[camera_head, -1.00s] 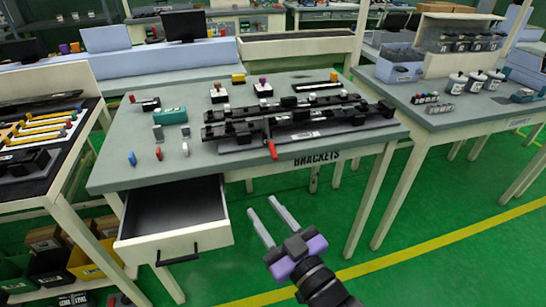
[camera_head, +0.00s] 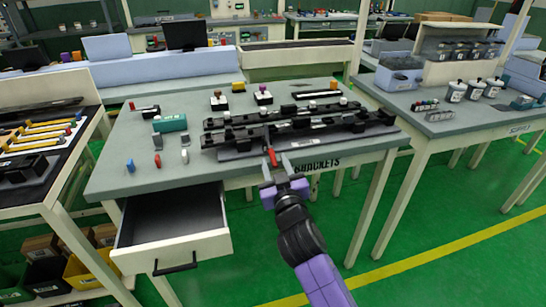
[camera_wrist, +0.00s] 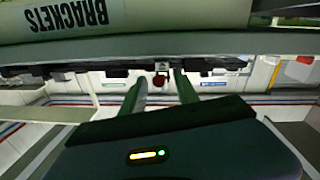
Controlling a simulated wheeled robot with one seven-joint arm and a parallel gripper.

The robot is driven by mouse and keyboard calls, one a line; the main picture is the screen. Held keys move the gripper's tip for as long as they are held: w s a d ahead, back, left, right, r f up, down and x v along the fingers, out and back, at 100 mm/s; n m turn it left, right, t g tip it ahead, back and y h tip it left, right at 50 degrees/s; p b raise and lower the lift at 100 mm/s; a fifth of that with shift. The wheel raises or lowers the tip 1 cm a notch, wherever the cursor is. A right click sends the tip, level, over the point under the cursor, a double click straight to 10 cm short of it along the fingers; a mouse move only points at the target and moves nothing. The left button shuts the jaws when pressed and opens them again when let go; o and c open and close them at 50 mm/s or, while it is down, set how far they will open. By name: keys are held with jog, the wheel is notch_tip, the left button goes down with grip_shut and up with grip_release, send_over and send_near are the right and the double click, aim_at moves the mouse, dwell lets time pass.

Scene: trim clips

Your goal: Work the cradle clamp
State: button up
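The cradle clamp's red handle (camera_head: 272,157) sticks out over the front edge of the bench, from the long black cradle (camera_head: 320,138) on a grey base. In the wrist view the handle (camera_wrist: 160,80) shows end-on as a small red round end, between the two finger tips. My gripper (camera_head: 275,163) is at the bench's front edge, with its fingers pointing at the cradle, one on each side of the handle. In the wrist view my gripper (camera_wrist: 159,82) is open, with gaps beside the handle. I cannot tell whether either finger touches it.
The grey bench (camera_head: 130,180) has a front edge marked BRACKETS. An open drawer (camera_head: 172,243) juts out below, left of my arm. Small blue, red and white parts and a teal block (camera_head: 170,123) lie left of the cradle. Green floor is free on the right.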

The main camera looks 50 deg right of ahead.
jog(key=shift+x, duration=1.3)
grip_shut()
dwell(0.5)
